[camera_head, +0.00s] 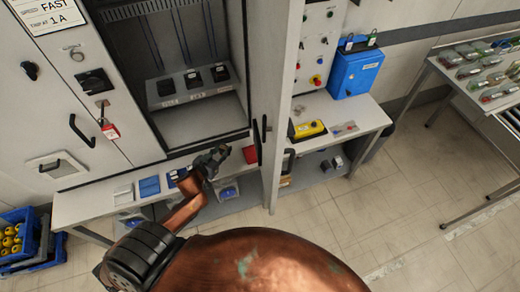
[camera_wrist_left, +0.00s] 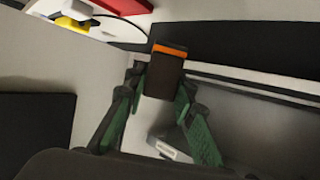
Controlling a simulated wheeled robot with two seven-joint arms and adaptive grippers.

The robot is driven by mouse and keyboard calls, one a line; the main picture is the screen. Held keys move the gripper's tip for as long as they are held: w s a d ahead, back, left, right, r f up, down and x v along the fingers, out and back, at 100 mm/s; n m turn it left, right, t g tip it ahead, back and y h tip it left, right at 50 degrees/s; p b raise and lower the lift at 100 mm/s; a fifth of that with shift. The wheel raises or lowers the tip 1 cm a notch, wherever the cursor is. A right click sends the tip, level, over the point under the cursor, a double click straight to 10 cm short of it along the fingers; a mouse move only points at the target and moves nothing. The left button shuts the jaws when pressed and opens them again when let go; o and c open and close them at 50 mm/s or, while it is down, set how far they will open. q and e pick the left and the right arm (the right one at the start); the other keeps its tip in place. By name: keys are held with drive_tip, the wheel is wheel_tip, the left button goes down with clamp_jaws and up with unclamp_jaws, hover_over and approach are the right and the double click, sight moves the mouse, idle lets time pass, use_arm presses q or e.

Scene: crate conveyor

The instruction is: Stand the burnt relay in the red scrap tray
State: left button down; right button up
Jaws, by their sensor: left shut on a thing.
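My left gripper (camera_head: 217,154) is over the shelf below the open cabinet, at the end of my copper-coloured arm. In the left wrist view its green-padded fingers (camera_wrist_left: 163,92) are shut on a dark block with an orange band, which I take to be the burnt relay (camera_wrist_left: 164,72). The block is held clear in front of the fingers. In the head view the relay is too small to tell apart from the gripper. A small red thing, likely the red scrap tray (camera_head: 250,154), is on the shelf just right of the gripper. My right gripper is out of view.
The open cabinet has a grey ledge (camera_head: 192,86) with dark sockets. A blue tray (camera_head: 149,187) and a white item (camera_head: 123,195) lie on the shelf left of the gripper. A cabinet post (camera_head: 272,180) stands right of the red thing. A yellow device (camera_head: 308,130) lies beyond it.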

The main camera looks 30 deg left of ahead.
use_arm(q)
drive_tip(key=shift+w+a+f, duration=0.1)
drive_tip(key=shift+w+a, duration=0.05)
drive_tip(key=shift+w, duration=0.25)
drive_tip(key=w+d+f, duration=0.2)
drive_tip(key=w, duration=0.1)
drive_tip(key=w+d+f+b, duration=0.1)
drive_tip(key=w+d, duration=0.2)
drive_tip(key=w+d+f, duration=0.2)
drive_tip(key=shift+w+d+f+b, duration=0.25)
drive_tip(key=shift+w+f+b, duration=0.05)
drive_tip(key=shift+w+b, duration=0.1)
drive_tip(key=shift+w+d+f+b, duration=0.35)
drive_tip(key=shift+w+d+f, duration=0.55)
drive_tip(key=shift+f, duration=0.2)
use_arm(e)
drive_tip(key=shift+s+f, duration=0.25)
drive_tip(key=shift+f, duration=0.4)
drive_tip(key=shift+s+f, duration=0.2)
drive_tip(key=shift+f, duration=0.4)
use_arm(q)
drive_tip(key=shift+a, duration=0.1)
drive_tip(key=c, duration=1.8)
unclamp_jaws()
drive_tip(key=shift+o, duration=0.9)
